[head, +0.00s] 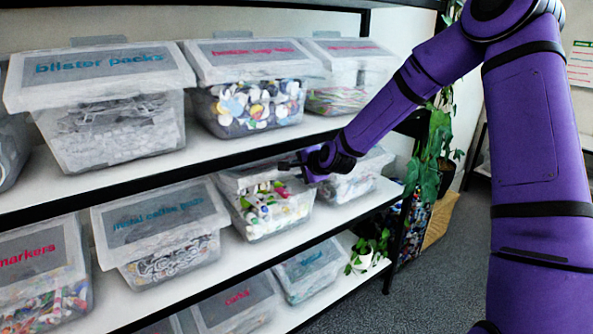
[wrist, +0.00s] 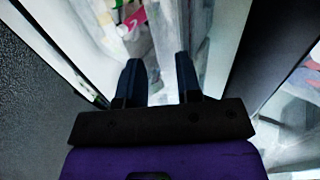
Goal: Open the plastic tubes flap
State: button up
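A clear bin with colourful tube-like items (head: 265,212) stands on the middle shelf in the head view. Its contents show at the front and no label on it is readable. My gripper (head: 287,165) is at the upper front of this bin, by its lid area. I cannot tell whether it touches the flap. In the wrist view my gripper (wrist: 158,75) has its two dark fingers apart, with a pale, blurred surface between and beyond them. Pink and white items (wrist: 136,25) show past the fingers. My gripper and wrist hide part of the bin's top.
A metal coffee pods bin (head: 165,235) stands to the left on the same shelf, and another clear bin (head: 352,185) close to the right. The upper shelf edge (head: 200,170) runs just above my gripper. A plant (head: 428,160) stands right of the shelves.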

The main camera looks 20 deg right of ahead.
jog(key=v, duration=0.8)
jog(key=shift+w, duration=0.1)
jog(key=shift+c, duration=0.2)
